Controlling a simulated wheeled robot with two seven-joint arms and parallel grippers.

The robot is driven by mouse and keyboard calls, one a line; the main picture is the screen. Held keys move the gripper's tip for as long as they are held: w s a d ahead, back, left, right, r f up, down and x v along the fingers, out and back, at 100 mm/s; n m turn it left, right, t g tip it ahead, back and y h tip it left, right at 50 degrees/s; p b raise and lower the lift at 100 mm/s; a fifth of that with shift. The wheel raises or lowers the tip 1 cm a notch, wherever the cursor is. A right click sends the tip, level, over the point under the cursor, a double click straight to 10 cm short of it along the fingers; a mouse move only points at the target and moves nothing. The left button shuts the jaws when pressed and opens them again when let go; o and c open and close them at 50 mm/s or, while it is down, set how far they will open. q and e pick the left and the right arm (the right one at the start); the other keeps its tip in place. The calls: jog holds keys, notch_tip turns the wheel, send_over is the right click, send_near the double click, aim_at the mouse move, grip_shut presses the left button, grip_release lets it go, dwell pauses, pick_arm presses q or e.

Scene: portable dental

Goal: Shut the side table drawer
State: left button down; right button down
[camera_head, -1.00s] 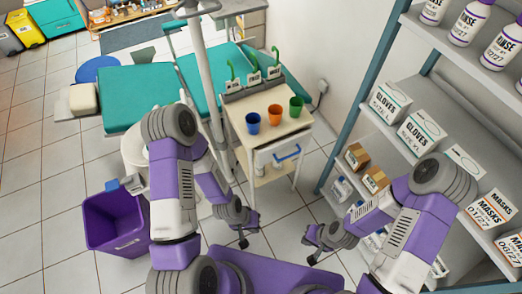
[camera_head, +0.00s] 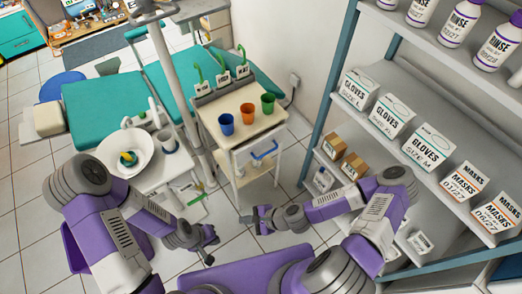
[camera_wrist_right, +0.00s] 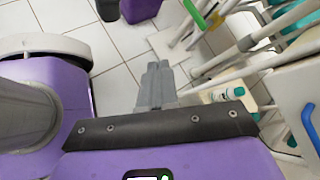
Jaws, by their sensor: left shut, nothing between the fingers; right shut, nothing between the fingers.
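The side table (camera_head: 212,122) is a pale cart left of the shelf. Its white drawer (camera_head: 268,166), with a blue handle (camera_head: 265,150), faces me and appears pulled out a little below the tabletop. The blue handle (camera_wrist_right: 310,128) also shows at the right edge of the right wrist view. My right gripper (camera_head: 243,220) is shut and empty, in front of and below the drawer, apart from it. Its closed fingertips (camera_wrist_right: 157,68) show over floor in the wrist view. My left gripper (camera_head: 209,256) is shut and empty, lower and further left, away from the table.
Blue, orange and green cups (camera_head: 247,113) and a rack with green-handled items (camera_head: 222,84) stand on the tabletop. A tall shelf (camera_head: 345,100) rises close on the right. The dental chair (camera_head: 100,107) and basin (camera_head: 125,150) are left. Tiled floor lies before the drawer.

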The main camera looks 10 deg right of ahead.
jog(key=w+d+r+m+t+h, duration=0.1)
jog(key=w+d+r+m+t, duration=0.3)
jog(key=w+d+m+t, duration=0.35)
jog(key=m+t+h, duration=0.2)
jog(key=m+h, duration=0.2)
jog(key=m, duration=0.4)
send_near(257, 146)
jog(key=shift+n, duration=0.25)
jog(key=b+x, duration=0.3)
jog(key=x, duration=0.2)
jog(key=shift+w+b, duration=0.25)
jog(key=shift+b, duration=0.1)
jog(key=shift+w+a, duration=0.2)
jog(key=shift+w, duration=0.2)
jog(key=shift+g, duration=0.25)
